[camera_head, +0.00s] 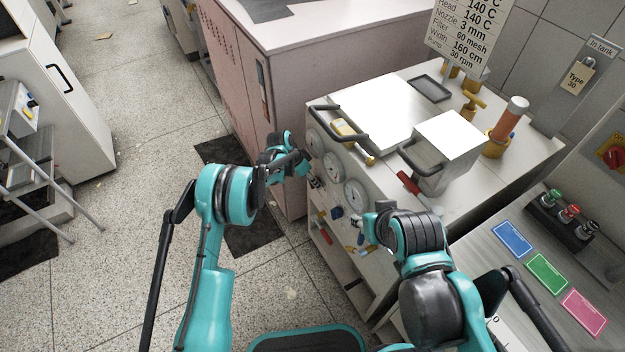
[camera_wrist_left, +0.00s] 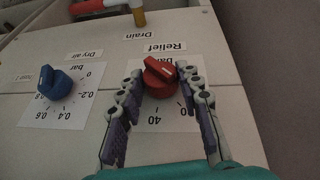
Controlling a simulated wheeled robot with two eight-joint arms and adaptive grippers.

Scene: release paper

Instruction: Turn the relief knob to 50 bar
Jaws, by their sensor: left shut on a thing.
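The red relief knob (camera_wrist_left: 160,80) sits on a white dial card with "Relief", "bar", "40" and a "0" showing; other marks are covered. The print is upside down in the left wrist view. My left gripper (camera_wrist_left: 159,75) has its two fingers on either side of the knob, shut on it. The knob has a pale pointer mark; its exact reading I cannot tell. In the head view my left gripper (camera_head: 302,163) is at the front panel of the white machine, and it hides the knob. My right gripper (camera_head: 366,220) is near the same panel; its fingers are unclear.
A blue "Dry air" knob (camera_wrist_left: 56,83) sits beside the relief knob. A red drain handle (camera_wrist_left: 92,5) lies above in the wrist view. Pressure gauges (camera_head: 355,194) line the panel. A pink cabinet (camera_head: 300,70) stands behind. Open floor (camera_head: 120,130) lies to the left.

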